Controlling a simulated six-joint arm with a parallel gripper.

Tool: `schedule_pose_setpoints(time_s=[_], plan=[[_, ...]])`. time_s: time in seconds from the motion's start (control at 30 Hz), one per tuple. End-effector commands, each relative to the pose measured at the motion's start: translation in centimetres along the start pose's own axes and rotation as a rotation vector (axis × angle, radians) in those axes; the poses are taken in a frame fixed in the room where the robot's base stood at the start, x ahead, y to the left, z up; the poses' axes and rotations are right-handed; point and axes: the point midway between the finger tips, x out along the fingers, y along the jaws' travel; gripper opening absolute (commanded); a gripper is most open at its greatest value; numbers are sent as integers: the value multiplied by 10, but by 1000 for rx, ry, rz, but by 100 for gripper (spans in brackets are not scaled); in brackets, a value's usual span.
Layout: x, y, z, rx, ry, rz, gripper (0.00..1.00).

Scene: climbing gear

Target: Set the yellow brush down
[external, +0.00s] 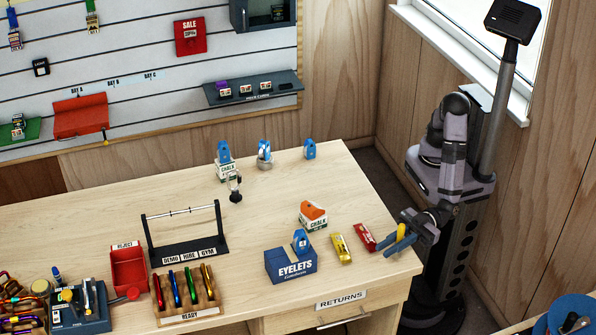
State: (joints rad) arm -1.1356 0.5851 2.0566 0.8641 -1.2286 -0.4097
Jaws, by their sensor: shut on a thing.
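My gripper (398,239) is over the right end of the table, with its blue fingers shut on the yellow brush (401,231). Only a short yellow part of the brush shows between the fingers; the rest is hidden. I cannot tell from this view whether the brush touches the table (370,280) or hangs just above it.
A red packet (365,237) and a yellow packet (340,248) lie just left of my gripper. Further left are a blue EYELETS box (290,268) and an orange-topped chalk box (313,216). The table's right edge is close; bare tabletop lies behind the packets.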

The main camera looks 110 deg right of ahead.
Motion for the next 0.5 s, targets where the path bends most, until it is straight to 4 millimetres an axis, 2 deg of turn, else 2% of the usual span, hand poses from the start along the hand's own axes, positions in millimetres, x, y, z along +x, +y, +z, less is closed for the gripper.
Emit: schedule_pose_setpoints(time_s=[0.5], plan=[[0,-1,9,2,2,-1,0]])
